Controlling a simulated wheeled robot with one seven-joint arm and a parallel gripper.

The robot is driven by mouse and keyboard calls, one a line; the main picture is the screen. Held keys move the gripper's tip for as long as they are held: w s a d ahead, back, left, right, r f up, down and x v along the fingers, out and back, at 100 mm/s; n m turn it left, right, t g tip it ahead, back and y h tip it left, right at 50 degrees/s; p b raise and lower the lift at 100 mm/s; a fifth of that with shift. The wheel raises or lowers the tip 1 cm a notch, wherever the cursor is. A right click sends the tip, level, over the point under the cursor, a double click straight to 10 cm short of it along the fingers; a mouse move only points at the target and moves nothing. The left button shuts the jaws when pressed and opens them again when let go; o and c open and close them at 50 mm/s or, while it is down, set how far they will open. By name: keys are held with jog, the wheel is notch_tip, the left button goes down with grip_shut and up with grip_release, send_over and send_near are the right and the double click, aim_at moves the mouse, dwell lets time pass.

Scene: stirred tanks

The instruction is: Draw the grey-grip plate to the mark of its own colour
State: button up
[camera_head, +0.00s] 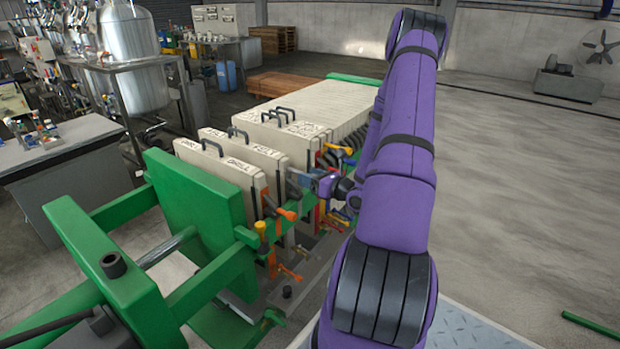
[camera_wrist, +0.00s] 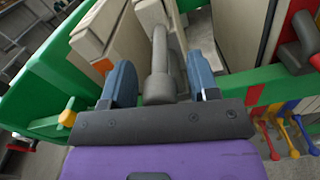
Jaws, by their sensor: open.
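In the wrist view, the grey grip (camera_wrist: 159,70) sticks out from the side of a pale plate (camera_wrist: 153,14). The two blue fingers of my gripper (camera_wrist: 160,65) are apart, one on each side of the grey grip. In the head view, my gripper (camera_head: 308,182) is at the side of the press, beside the loose pale plates (camera_head: 262,158). My purple arm hides part of the press there. Coloured marks show on the green rail, among them a red mark (camera_wrist: 254,96). I cannot make out a grey mark.
The green end plate (camera_head: 195,195) stands left of the loose plates. An orange grip (camera_head: 287,214) and a yellow grip (camera_head: 261,229) stick out nearby. Several coloured levers (camera_wrist: 281,130) hang below the rail. The packed plates (camera_head: 320,110) stand farther back. Open floor lies to the right.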

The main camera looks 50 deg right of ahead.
jog(key=s, duration=1)
jog(key=shift+s+d, duration=0.4)
jog(key=shift+d, duration=0.05)
jog(key=shift+w, duration=0.1)
